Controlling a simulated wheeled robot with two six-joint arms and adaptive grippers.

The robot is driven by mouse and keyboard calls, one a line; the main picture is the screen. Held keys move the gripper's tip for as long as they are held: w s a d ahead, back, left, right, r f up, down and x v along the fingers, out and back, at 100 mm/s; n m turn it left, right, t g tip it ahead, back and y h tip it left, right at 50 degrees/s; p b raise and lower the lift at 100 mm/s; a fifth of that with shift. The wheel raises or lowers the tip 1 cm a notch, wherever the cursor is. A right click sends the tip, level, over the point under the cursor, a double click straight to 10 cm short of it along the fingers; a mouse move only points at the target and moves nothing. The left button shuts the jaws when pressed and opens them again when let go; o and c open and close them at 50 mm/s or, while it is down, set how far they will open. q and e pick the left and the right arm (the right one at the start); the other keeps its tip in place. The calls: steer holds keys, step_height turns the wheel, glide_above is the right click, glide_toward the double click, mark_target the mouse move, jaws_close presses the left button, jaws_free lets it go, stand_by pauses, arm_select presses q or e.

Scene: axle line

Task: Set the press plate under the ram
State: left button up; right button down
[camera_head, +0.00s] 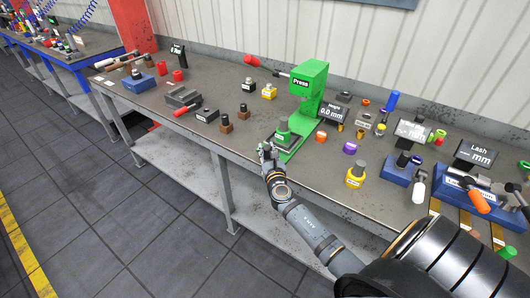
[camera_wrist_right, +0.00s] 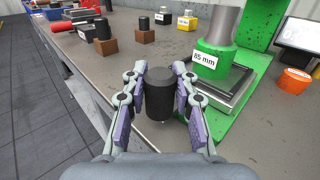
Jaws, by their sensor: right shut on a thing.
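The green press (camera_head: 309,82) stands on the bench with its red-handled lever pointing left. In the right wrist view a grey upright cylinder (camera_wrist_right: 222,22) rises from a green collar labelled "85 mm" (camera_wrist_right: 225,62). My right gripper (camera_head: 267,150) is at the bench's front edge, just left of the base. It is shut on a black cylinder (camera_wrist_right: 160,98), upright between its fingers and apart from the block. I cannot tell whether this is the press plate's handle. My left gripper is not in view.
Small brown blocks with black tops (camera_head: 227,123) stand left of the press. An orange ring (camera_head: 321,136) and a purple ring (camera_head: 350,147) lie right of it. A height display (camera_head: 331,112) is beside the press.

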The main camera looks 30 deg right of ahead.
mark_target(277, 144)
steer(key=w+d, duration=0.1)
steer(key=d, duration=0.1)
steer(key=w+d, duration=0.1)
steer(key=d, duration=0.1)
steer(key=w+d+b, duration=0.1)
steer(key=d, duration=0.2)
steer(key=shift+f, duration=0.1)
steer(key=shift+s, duration=0.1)
steer(key=c, duration=1)
jaws_free()
steer(key=v, duration=1.2)
steer(key=shift+a, duration=0.1)
